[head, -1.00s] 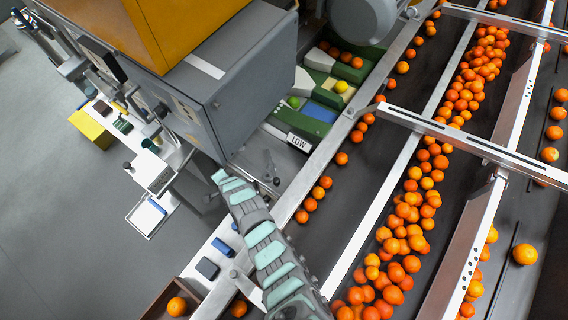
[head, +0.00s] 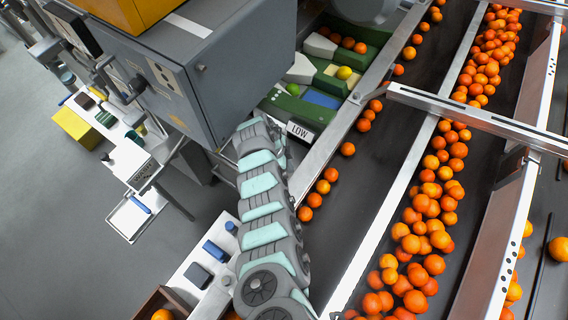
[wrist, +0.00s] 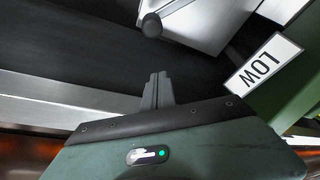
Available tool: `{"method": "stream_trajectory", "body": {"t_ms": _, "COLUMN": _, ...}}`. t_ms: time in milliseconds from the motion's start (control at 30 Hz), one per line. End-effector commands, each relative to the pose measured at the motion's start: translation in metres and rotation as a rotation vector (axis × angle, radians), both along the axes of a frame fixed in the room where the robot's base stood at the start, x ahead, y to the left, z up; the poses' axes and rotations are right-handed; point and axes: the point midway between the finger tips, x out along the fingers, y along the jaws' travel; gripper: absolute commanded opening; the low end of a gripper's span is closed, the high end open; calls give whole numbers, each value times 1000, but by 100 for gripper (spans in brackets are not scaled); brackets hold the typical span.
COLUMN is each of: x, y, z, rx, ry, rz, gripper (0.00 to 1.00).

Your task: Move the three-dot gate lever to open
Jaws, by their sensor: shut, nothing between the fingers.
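In the wrist view, my gripper (wrist: 157,90) is shut and empty, its narrow grey fingers together. A dark round knob (wrist: 152,25) on a short pale metal rod stands beyond the fingertips, apart from them, near the top edge. It looks like a lever end; no dots show on it, so I cannot tell whether it is the three-dot gate lever. A white LOW sign (wrist: 265,63) is to the right. In the head view, the same LOW sign (head: 300,131) shows beside my arm; my gripper and the knob are hidden there.
A grey machine cabinet (head: 195,75) stands close to my arm on the left. A dark conveyor (head: 370,180) with oranges (head: 428,215) runs on the right behind a metal rail (head: 335,148). A white side shelf (head: 205,265) holds blue and dark items.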

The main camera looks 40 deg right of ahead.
Motion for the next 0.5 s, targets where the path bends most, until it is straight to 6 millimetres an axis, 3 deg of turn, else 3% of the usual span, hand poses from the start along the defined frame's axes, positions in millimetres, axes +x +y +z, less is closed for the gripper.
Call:
{"method": "stream_trajectory", "body": {"t_ms": 33, "x": -3, "y": -2, "z": -16, "rx": 5, "ry": 3, "rz": -5, "gripper": 0}}
{"method": "stream_trajectory", "body": {"t_ms": 200, "x": -11, "y": -11, "z": -50, "rx": 5, "ry": 0, "rz": -2, "gripper": 0}}
{"method": "stream_trajectory", "body": {"t_ms": 500, "x": 15, "y": 15, "z": -46, "rx": 1, "ry": -3, "rz": 3, "gripper": 0}}
